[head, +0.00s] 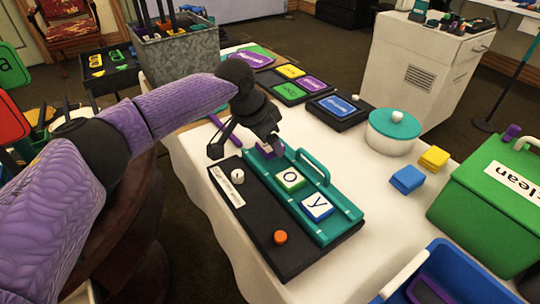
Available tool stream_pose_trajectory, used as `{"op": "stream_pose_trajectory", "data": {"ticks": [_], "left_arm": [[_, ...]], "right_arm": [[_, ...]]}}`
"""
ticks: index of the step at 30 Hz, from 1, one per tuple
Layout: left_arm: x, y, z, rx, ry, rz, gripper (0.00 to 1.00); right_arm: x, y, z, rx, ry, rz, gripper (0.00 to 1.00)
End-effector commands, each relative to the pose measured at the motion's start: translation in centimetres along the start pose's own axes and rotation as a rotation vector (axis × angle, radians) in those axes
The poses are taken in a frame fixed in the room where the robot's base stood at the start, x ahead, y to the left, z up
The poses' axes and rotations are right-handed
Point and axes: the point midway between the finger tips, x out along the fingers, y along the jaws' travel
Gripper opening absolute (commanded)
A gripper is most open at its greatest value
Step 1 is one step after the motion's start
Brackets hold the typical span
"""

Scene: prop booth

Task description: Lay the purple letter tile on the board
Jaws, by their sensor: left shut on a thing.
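The teal board (337,208), with a raised handle along its right side, lies on a black base on the white-covered table. A green-edged tile with "o" (290,180) and a blue-edged tile with "y" (317,206) lie on it in a row. My left gripper (272,148) is at the board's far end, shut on the purple tile (264,150). The tile is mostly hidden by the gripper, so its letter and whether it touches the board cannot be made out. My right gripper is not in view.
The black base (292,258) carries a white knob (237,176) and an orange knob (280,237). To the right are a teal-lidded pot (393,130), blue (407,179) and yellow (433,158) blocks and a green bin (490,200). Dark trays with coloured plaques (290,92) lie behind.

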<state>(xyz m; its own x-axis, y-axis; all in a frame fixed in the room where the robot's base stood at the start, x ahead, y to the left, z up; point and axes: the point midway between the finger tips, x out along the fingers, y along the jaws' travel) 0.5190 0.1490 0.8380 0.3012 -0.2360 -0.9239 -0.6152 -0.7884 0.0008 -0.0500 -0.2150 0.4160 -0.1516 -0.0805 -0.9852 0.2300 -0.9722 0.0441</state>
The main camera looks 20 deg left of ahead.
Motion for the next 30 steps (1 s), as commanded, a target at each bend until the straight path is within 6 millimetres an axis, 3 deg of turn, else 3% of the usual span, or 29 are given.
{"op": "stream_pose_trajectory", "data": {"ticks": [1, 3, 11, 12, 16, 24, 26, 30], "left_arm": [[1.5, 0.0, 0.6, -0.001, -0.004, 0.002, 0.04], [2.6, 0.0, 1.1, -0.001, -0.004, 0.002, 0.04], [2.3, 0.0, 1.0, -0.001, -0.001, 0.001, 0.04], [2.4, 0.0, 1.0, -0.001, -0.001, 0.001, 0.71], [2.4, 0.0, 1.0, 0.000, -0.001, 0.000, 0.98], [1.9, 0.0, 0.9, 0.000, 0.000, 0.000, 1.00], [0.6, 0.0, 0.8, 0.000, 0.002, -0.001, 1.00], [-3.8, 0.0, 0.5, 0.000, 0.006, -0.003, 1.00]], "right_arm": [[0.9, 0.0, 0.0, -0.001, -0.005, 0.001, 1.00], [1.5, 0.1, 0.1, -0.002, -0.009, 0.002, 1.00], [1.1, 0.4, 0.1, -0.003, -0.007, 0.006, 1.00], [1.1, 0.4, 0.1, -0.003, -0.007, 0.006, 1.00], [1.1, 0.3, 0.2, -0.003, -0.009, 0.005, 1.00], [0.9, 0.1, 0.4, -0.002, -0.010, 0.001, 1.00], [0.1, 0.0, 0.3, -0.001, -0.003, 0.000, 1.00], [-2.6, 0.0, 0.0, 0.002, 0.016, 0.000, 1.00]]}}
